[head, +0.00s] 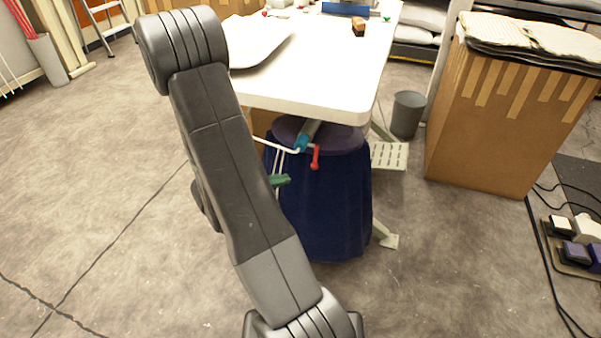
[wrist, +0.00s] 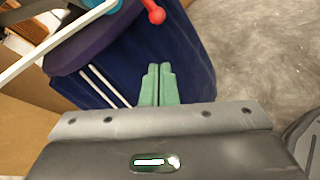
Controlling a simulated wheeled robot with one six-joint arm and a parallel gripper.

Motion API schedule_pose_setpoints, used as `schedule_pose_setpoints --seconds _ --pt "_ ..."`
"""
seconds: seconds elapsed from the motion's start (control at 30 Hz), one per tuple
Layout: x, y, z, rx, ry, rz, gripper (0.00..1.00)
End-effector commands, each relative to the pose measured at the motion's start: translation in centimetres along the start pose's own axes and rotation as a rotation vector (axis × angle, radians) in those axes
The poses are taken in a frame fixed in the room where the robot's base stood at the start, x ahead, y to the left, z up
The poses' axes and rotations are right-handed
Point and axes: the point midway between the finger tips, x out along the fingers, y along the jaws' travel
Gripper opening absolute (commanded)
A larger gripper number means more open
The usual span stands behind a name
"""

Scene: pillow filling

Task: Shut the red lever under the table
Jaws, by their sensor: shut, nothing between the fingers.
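The red lever (head: 316,157) hangs below the near edge of the white table, beside a teal fitting (head: 301,143) on a grey pipe. In the wrist view the lever (wrist: 154,12) is at the top, with its round red end toward my gripper. My gripper (wrist: 157,70) has green fingers, shut with nothing between them. In the head view my gripper (head: 280,180) shows green, left of and a little lower than the lever, in front of the blue cloth. It is apart from the lever in the wrist view. My arm hides part of the table's left side.
A dark blue cloth-draped round thing (head: 330,210) stands under the table (head: 310,95). White rods (wrist: 60,45) run near the teal fitting. A cardboard box (head: 490,130), grey bin (head: 408,114) and cables lie to the right. The floor at left is clear.

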Motion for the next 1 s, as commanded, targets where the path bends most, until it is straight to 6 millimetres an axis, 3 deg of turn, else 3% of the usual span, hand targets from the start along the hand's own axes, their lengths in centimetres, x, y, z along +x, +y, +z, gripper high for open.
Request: schedule_pose_setpoints --seconds 0.2,0.4,1.0 --pt "3.4 -0.2 0.0 0.002 0.0 -0.005 0.0" --pt "4.8 -0.1 1.9 0.003 0.0 -0.002 0.0" --pt "5.8 -0.1 2.8 0.001 0.001 0.0 0.0"
